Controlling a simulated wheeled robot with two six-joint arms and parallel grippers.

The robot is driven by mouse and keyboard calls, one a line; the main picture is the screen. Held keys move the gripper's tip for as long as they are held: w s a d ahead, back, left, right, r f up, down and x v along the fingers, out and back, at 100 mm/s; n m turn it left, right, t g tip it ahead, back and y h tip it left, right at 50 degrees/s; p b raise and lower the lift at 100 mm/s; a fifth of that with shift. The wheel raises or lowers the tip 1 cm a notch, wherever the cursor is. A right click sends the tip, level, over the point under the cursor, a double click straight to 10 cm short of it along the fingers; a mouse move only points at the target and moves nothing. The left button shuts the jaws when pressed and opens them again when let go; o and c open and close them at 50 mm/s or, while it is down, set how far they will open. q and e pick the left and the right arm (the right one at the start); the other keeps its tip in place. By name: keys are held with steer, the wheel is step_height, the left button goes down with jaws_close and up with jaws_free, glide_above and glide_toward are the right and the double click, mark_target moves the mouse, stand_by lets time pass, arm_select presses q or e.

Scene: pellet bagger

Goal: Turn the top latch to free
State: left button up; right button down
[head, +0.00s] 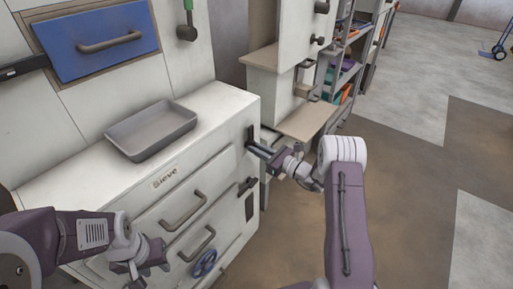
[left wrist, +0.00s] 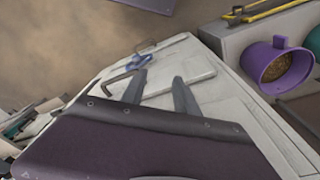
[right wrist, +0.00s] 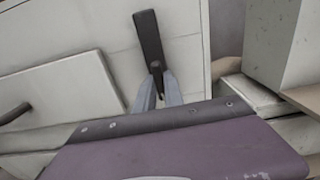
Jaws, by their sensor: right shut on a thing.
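The top latch (head: 249,134) is a dark bar on the right edge of the white Sieve cabinet's front. In the right wrist view the latch (right wrist: 148,38) stands nearly upright, with its top leaning slightly left. My right gripper (head: 254,149) is at the latch's lower part. Its fingertips (right wrist: 158,76) are close together on a small dark piece of the latch; the fingers partly hide it. My left gripper (head: 142,270) is low in front of the cabinet drawers. In the left wrist view its fingers (left wrist: 160,80) are apart with nothing between them.
A lower latch (head: 247,186) sits beneath on the same edge. The cabinet has drawer handles (head: 184,211) and a blue wheel (head: 204,263). A grey tray (head: 151,130) lies on top. A shelf (head: 309,121) stands to the right, and the floor beyond is open.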

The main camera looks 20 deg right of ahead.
stand_by(0.4)
steer(key=c, duration=1.4)
jaws_free()
steer(key=shift+c, duration=0.2)
steer(key=p+v, duration=0.1)
steer(key=v, duration=0.8)
